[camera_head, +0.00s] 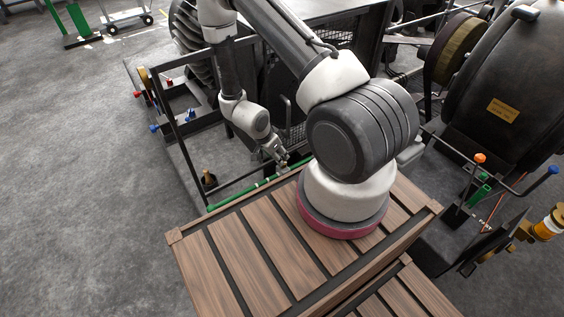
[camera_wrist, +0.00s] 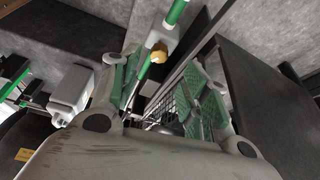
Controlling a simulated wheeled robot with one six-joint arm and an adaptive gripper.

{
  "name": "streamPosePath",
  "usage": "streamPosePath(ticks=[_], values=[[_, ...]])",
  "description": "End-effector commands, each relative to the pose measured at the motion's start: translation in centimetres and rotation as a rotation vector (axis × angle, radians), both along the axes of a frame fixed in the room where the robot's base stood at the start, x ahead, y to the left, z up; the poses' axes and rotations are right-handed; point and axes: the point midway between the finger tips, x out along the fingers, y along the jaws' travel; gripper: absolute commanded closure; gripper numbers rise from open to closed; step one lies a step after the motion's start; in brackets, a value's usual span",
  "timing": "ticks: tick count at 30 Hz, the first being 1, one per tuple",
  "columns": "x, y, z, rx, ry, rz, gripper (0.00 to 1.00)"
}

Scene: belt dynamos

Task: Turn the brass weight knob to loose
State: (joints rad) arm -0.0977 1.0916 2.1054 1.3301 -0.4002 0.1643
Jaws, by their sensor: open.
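In the wrist view, a small brass knob (camera_wrist: 158,52) sits by a pale block (camera_wrist: 150,75) on a green rod (camera_wrist: 174,12). My gripper (camera_wrist: 166,88) is open, with green-padded fingers on either side. The knob shows between them, nearer the left finger; no contact is clear and the exact gap cannot be told. In the head view, my gripper (camera_head: 280,158) hangs low by the far end of the green rod (camera_head: 245,192), beyond the wooden platform. The knob cannot be made out there, and its setting cannot be read.
A black frame (camera_head: 172,150) with red and blue knobs stands left of my gripper. A dark mesh-sided cabinet (camera_head: 325,60) is close behind it. A small brass-topped piece (camera_head: 208,180) sits near the rod's left end. Grey floor (camera_head: 70,200) at left is clear.

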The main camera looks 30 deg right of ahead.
Motion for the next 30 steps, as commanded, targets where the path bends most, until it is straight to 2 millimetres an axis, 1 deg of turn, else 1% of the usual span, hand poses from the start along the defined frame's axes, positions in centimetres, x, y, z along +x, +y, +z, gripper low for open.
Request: streamPosePath(ticks=[6, 9, 12, 16, 23, 26, 30], values=[[0.1, -1.4, -3.4, -0.003, 0.005, 0.001, 0.54], [0.2, -2.0, -4.8, -0.003, 0.004, 0.0, 0.54], [0.3, -2.5, -5.9, -0.003, 0.003, 0.002, 0.54], [0.4, -2.7, -6.5, -0.003, 0.003, 0.002, 0.54], [0.4, -2.8, -6.6, -0.002, 0.002, 0.003, 0.54], [0.4, -2.8, -6.5, -0.002, 0.002, 0.003, 0.71], [0.4, -2.8, -6.5, -0.002, 0.002, 0.003, 0.96]])
